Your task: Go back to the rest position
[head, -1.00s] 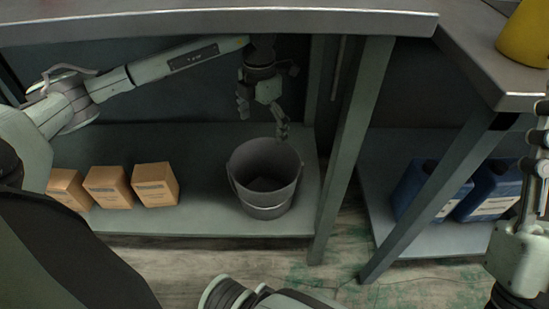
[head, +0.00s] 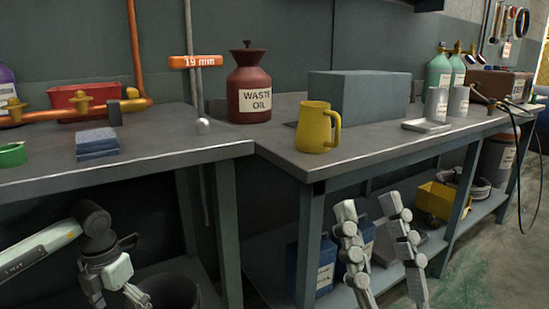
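My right gripper (head: 368,207) is in front of the right bench, low in the head view. Its two fingers point up and stand apart, with nothing between them. My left gripper (head: 119,296) is at the lower left, below the left bench top, with its fingers pointing down. They are spread and nothing shows between them.
The left bench top (head: 190,145) holds a blue sponge, a red bin and orange pipework. The right bench (head: 270,146) holds a yellow jug (head: 314,130), a waste oil can (head: 248,90) and a grey box (head: 362,96). Blue containers (head: 325,272) stand below. Floor shows at right.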

